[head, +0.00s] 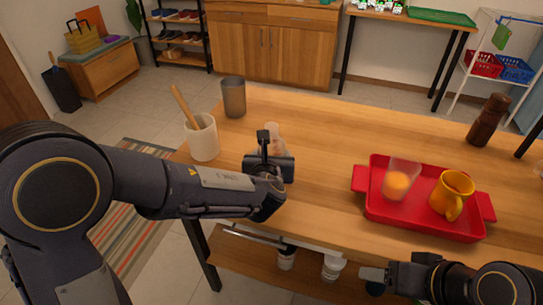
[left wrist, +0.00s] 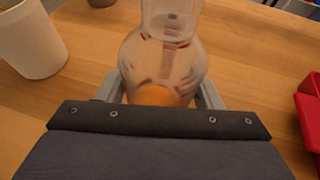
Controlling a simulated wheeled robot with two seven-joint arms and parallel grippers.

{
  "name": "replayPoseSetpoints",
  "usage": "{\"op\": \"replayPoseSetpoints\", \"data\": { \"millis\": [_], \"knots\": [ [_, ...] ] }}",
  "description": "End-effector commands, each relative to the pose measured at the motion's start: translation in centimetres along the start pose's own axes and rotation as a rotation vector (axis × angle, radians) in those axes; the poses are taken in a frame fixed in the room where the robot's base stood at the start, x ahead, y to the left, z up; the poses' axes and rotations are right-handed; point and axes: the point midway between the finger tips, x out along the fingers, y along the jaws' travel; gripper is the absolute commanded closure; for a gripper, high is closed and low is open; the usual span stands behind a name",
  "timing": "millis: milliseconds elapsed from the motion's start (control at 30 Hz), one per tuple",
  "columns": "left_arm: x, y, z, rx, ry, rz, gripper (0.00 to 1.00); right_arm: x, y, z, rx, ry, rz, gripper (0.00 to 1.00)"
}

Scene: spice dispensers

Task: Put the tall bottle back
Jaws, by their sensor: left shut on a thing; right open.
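A clear bottle with a narrow neck and orange contents low down (left wrist: 165,58) stands between the two fingers of my left gripper (head: 269,155), which is shut on it. In the head view only a pale upper part of the bottle (head: 273,132) shows behind the gripper. The gripper is over the left part of the wooden table; whether the bottle touches the tabletop cannot be told. My right gripper (head: 376,281) is open and empty at the table's front edge, low in the head view.
A red tray (head: 368,208) on the right holds a clear glass with orange contents (head: 399,182) and a yellow mug (head: 452,194). A white cup with a wooden stick (head: 203,140), a grey tumbler (head: 233,97) and a brown mill (head: 488,120) stand around. The table's middle is clear.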

Motion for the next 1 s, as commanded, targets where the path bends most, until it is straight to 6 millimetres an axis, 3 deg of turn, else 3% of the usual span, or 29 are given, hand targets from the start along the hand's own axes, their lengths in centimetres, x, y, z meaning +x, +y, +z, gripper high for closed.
{"op": "replayPoseSetpoints", "data": {
  "millis": [33, 67, 233, 633, 1000],
  "knots": [
    [0.1, 0.0, -0.2, -0.001, -0.001, 0.000, 0.76, 0.3, 0.1, 0.1, 0.000, 0.000, 0.000, 0.37],
    [0.1, 0.0, -0.2, 0.000, 0.000, 0.000, 0.39, 0.3, 0.1, 0.1, 0.000, 0.000, 0.000, 0.37],
    [0.1, 0.0, -0.1, 0.000, 0.000, 0.000, 0.19, 0.2, 0.1, 0.1, 0.000, 0.000, 0.000, 0.37],
    [-0.6, -0.1, 0.2, 0.000, 0.000, -0.002, 0.19, -0.3, -0.1, -0.1, 0.000, 0.000, 0.000, 0.37],
    [-8.3, -0.1, 0.4, -0.001, -0.002, -0.004, 0.19, -1.0, -0.5, -0.5, 0.000, 0.000, 0.000, 0.37]
  ]
}}
